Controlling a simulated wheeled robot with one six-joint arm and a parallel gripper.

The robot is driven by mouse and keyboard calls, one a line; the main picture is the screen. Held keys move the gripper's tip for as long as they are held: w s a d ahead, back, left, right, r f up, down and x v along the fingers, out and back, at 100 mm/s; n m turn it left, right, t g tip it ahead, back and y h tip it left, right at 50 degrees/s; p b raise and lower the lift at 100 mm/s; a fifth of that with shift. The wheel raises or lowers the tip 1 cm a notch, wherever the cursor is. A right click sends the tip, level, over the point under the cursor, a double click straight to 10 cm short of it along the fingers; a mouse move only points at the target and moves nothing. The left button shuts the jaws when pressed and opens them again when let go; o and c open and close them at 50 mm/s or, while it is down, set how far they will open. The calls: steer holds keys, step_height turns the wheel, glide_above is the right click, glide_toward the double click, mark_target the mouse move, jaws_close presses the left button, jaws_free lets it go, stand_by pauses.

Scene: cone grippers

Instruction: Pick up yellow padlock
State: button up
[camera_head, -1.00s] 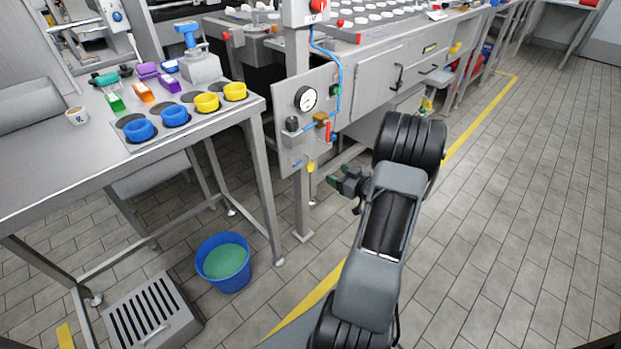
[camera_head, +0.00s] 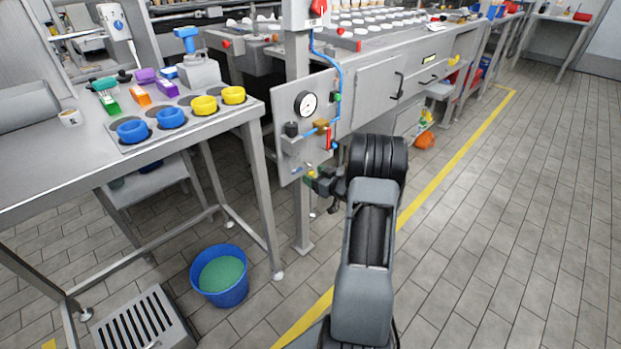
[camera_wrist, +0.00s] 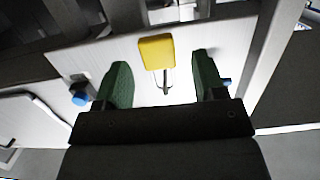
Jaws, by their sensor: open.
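The yellow padlock (camera_wrist: 157,52) shows in the wrist view, hanging by its metal shackle in front of a pale panel. It lies between and just beyond my two green fingertips, with a gap on both sides. My gripper (camera_wrist: 158,84) is open and empty. In the head view my gripper (camera_head: 316,182) is at the lower edge of the grey gauge panel (camera_head: 288,107). There my arm and gripper crowd the spot, and only a small yellow bit (camera_head: 307,170) of the padlock shows.
The panel carries a gauge (camera_head: 306,104), a blue hose and a red lever. A post (camera_head: 303,225) stands below it. A steel table (camera_head: 60,165) with blue and yellow cups is at the left. A blue bucket (camera_head: 219,277) stands on the floor. Open floor lies right.

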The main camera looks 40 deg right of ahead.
steer(key=shift+x, duration=1.25)
steer(key=c, duration=1)
steer(key=shift+r, duration=0.15)
steer(key=shift+r+p, duration=0.3)
steer(key=shift+r, duration=0.35)
steer(key=shift+s+d+r, duration=0.1)
steer(key=shift+s, duration=0.2)
steer(key=f+p+v, duration=0.1)
steer(key=v, duration=0.4)
steer(key=p+v, duration=0.1)
steer(key=v, duration=0.5)
steer(key=f+p+v, duration=0.1)
steer(key=v, duration=0.5)
steer(key=shift+s+f+p, duration=0.35)
steer(key=shift+f, duration=0.05)
